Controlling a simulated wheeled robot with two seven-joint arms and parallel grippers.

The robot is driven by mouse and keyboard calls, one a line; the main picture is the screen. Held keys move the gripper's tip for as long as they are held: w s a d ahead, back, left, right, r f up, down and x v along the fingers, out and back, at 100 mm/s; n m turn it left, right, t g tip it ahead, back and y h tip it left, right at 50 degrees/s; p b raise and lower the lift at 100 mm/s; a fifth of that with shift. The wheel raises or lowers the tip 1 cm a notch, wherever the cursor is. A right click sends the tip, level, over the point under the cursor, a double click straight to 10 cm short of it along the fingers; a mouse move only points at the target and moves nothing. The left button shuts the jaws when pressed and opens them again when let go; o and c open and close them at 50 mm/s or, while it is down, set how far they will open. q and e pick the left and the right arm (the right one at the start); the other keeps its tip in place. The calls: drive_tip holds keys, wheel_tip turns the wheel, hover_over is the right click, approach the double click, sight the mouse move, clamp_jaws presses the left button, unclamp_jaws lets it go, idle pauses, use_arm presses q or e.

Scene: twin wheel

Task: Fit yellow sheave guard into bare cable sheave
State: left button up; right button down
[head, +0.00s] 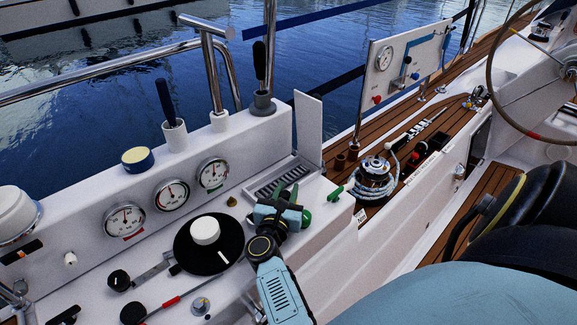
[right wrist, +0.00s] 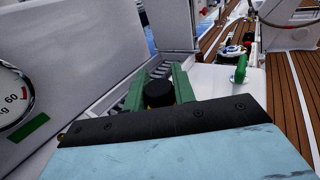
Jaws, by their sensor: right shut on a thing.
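My right gripper (head: 284,197) is over the white console at centre, beside a dark grated recess. In the right wrist view its green fingers (right wrist: 158,92) are shut on a small piece with a black top and a dull yellow side, which looks like the yellow sheave guard (right wrist: 158,99). Most of that piece is hidden by the fingers and the gripper body, and I cannot make it out in the head view. I cannot pick out the bare cable sheave for certain in either view. My left gripper is not in view.
A black disc with a white knob (head: 205,231) lies left of the gripper. Round gauges (head: 172,194) line the upright panel. A rope-wound winch (head: 374,180) is farther right.

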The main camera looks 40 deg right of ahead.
drive_tip(key=shift+w+a+r, duration=0.25)
drive_tip(key=shift+f, duration=0.1)
drive_tip(key=c, duration=1.1)
unclamp_jaws()
drive_tip(key=shift+f, duration=0.1)
drive_tip(key=shift+s, duration=0.1)
